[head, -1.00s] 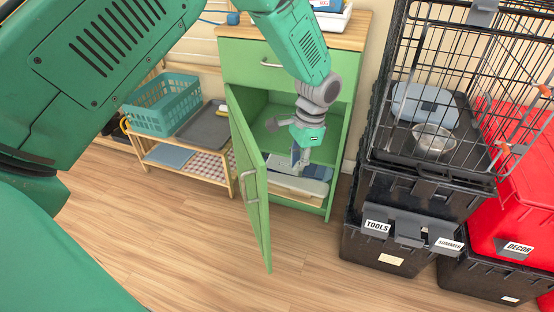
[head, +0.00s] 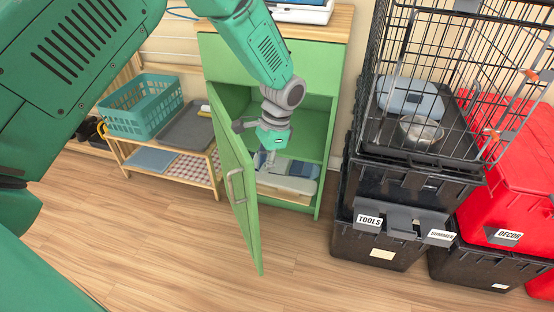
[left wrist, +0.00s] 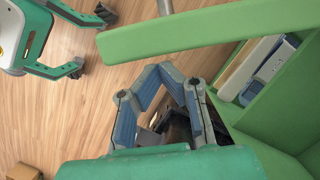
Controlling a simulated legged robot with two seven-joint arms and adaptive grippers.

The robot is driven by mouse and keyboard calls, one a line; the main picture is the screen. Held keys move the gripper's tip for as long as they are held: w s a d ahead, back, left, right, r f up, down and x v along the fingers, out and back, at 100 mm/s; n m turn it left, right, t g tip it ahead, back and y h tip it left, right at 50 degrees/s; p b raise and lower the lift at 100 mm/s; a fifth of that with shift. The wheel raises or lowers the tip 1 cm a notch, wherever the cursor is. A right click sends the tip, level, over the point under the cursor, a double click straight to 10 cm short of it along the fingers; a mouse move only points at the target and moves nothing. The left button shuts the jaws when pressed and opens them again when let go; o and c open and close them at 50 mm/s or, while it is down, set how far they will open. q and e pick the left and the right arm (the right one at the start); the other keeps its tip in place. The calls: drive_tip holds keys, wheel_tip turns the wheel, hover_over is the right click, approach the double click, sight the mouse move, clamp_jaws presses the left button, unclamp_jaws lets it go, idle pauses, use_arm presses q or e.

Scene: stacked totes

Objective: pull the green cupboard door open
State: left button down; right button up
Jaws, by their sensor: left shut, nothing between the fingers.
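The green cupboard door (head: 238,195) stands partly open, hinged at the cupboard's left side, with its free edge swung out toward me. Its metal handle (head: 236,185) is on the outer face. My left gripper (head: 268,162) is inside the opening, on the door's inner side and away from the handle. In the left wrist view the left gripper (left wrist: 165,72) is shut and empty, and the door (left wrist: 200,32) crosses just beyond its fingertips. I cannot tell whether they touch. My right gripper is not seen.
The green cupboard (head: 325,130) holds flat boxes (head: 288,180) on its lower shelf. Black totes (head: 385,235) and a wire cage (head: 440,80) stand to the right. A low wooden rack with a teal basket (head: 140,105) stands left. The floor in front is clear.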

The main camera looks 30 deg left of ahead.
use_arm(q)
drive_tip(key=s+a+m+p, duration=0.4)
drive_tip(key=s+a+p, duration=0.4)
drive_tip(key=s+a, duration=0.5)
drive_tip(key=s+a+m+t+p, duration=0.1)
drive_tip(key=s+a+m+p, duration=0.2)
drive_tip(key=a, duration=0.7)
drive_tip(key=s+a+m+t+y+p, duration=0.1)
drive_tip(key=s+a+m+p, duration=0.2)
drive_tip(key=a, duration=0.7)
drive_tip(key=shift+s+a+p, duration=0.15)
drive_tip(key=shift+s+p, duration=0.15)
drive_tip(key=shift+s, duration=1.05)
